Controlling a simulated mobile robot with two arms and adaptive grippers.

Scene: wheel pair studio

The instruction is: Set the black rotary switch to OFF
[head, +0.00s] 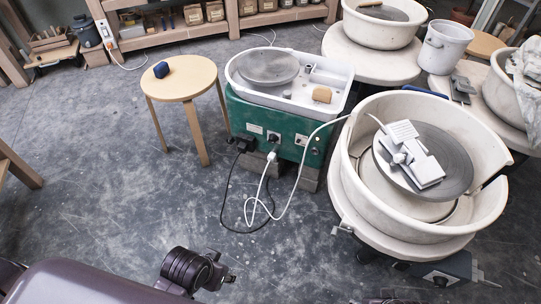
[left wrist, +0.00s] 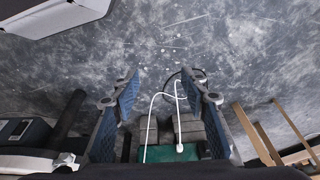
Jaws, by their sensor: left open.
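A small black rotary switch (head: 273,137) appears to sit on the front panel of the green wheel housing (head: 240,112), between a black plug (head: 244,144) and the white cable. Its setting is too small to read. My left gripper (head: 226,272) is low at the bottom of the head view, well short of the green housing and apart from it. In the left wrist view its two fingers (left wrist: 160,95) are spread with nothing between them. The green housing (left wrist: 172,154) shows there beyond the fingers, at the bottom; the switch cannot be made out.
White and black cables (head: 247,212) loop down in front of the green housing. A wooden stool (head: 182,82) with a dark blue object stands left.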

